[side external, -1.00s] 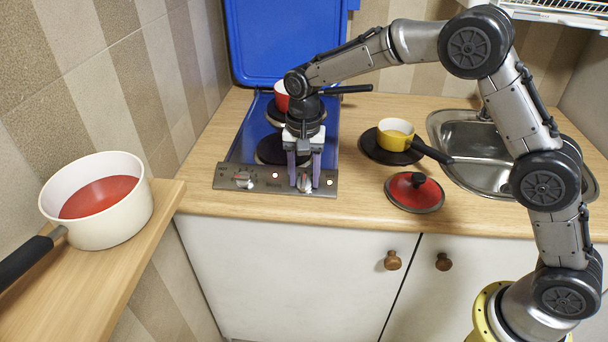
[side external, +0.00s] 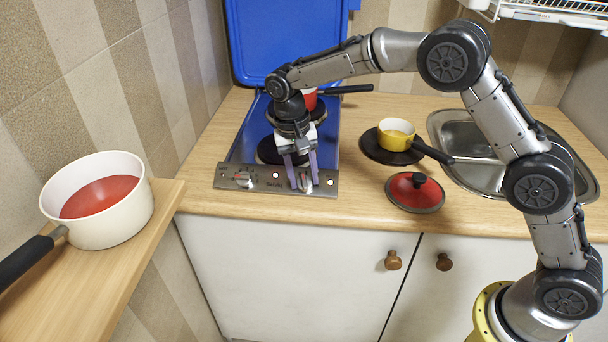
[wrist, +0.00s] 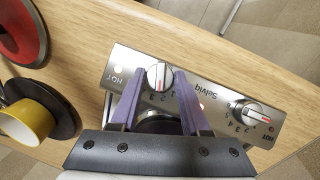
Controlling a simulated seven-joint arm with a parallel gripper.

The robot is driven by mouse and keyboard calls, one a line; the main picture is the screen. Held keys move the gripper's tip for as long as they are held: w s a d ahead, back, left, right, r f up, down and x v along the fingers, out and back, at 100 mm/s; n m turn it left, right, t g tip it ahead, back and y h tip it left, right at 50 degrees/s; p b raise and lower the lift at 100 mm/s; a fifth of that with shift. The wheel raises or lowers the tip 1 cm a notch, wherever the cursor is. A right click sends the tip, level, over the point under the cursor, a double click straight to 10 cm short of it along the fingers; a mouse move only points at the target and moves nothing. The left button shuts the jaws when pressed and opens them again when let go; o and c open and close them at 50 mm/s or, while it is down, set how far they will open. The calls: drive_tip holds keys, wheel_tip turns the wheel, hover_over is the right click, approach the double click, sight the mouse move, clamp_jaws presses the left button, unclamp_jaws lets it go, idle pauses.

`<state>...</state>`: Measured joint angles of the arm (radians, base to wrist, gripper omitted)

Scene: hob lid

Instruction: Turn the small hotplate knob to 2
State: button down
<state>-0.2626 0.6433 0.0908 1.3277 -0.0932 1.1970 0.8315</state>
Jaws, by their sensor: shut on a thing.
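The metal control panel (side external: 225,178) has two knobs along the hob's front edge. My gripper (side external: 304,186) points down at the panel, its purple fingers on either side of the right knob, which is mostly hidden in the side view. In the wrist view my gripper (wrist: 162,72) is shut on this knob (wrist: 158,77), a round silver one with a red pointer line. Numbers show beside it, partly covered by a finger. The other knob (side external: 243,178) stands free at the left; it also shows in the wrist view (wrist: 250,112). I cannot tell which knob serves the small hotplate.
A red pot (side external: 309,99) stands on the rear hotplate, under the raised blue lid (side external: 280,40). A yellow pot (side external: 396,134) and a red lid (side external: 415,192) lie right of the hob. A white pot (side external: 98,227) stands on the left shelf. The counter's front edge is clear.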

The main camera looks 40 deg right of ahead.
drive_tip(key=shift+a+n+h, duration=0.15)
drive_tip(key=shift+n+h, duration=0.45)
drive_tip(key=shift+n, duration=0.4)
drive_tip(key=shift+w+g, duration=0.1)
drive_tip(key=shift+g, duration=0.2)
drive_tip(key=shift+c, duration=1.9)
unclamp_jaws()
drive_tip(key=v, duration=1.4)
